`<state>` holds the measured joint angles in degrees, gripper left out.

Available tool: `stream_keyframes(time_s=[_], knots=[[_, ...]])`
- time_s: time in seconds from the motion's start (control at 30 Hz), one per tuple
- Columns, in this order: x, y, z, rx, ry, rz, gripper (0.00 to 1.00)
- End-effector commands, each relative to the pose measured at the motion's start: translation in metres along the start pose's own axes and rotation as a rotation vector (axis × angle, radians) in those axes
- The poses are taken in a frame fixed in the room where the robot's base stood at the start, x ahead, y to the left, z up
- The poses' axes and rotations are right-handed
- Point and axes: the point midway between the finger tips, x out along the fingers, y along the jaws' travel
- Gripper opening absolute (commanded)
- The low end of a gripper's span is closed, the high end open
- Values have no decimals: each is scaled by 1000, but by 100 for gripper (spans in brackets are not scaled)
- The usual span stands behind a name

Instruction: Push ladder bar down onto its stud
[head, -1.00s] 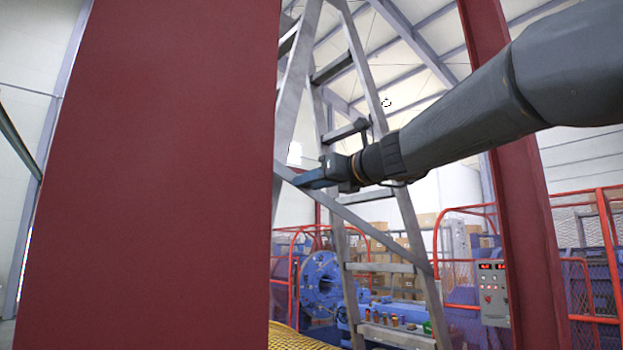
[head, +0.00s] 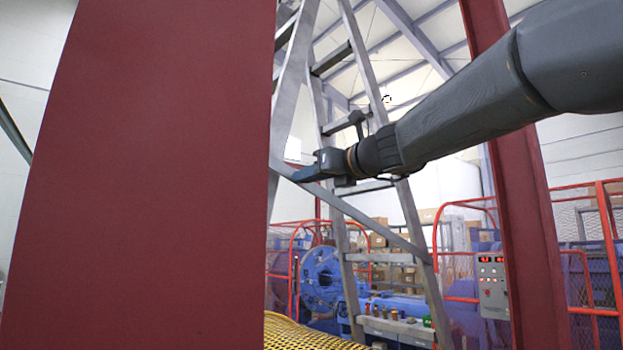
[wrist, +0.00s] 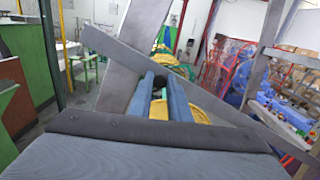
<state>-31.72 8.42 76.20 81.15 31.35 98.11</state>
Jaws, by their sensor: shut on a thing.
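The ladder bar (head: 370,222) is a flat grey diagonal strip across the stepladder in the head view. In the wrist view the bar (wrist: 240,115) runs from upper left to lower right, past the fingertips. My gripper (head: 303,175) is at the bar's upper left end, near the ladder's left leg. In the wrist view its two blue fingers (wrist: 160,90) lie nearly parallel with a narrow gap and are shut on the bar. I cannot make out the stud; the fingers and the bar may hide it.
A wide dark red column (head: 150,180) fills the left of the head view, and a narrower red column (head: 520,200) stands at right. The grey ladder (head: 408,215) stands between them. Behind are a blue machine (head: 322,280), red guard rails and a control box (head: 492,285).

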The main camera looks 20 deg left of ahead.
Motion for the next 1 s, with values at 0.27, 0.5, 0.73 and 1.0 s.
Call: stream_keyframes(time_s=[0.27, 0.5, 0.73, 1.0], knots=[[1, 10, -35, -47, 1, 0, 0], [1, 18, -61, -89, 1, -1, 0], [1, 25, -86, -129, 2, -1, 0], [1, 32, -115, -177, 2, -2, 0]])
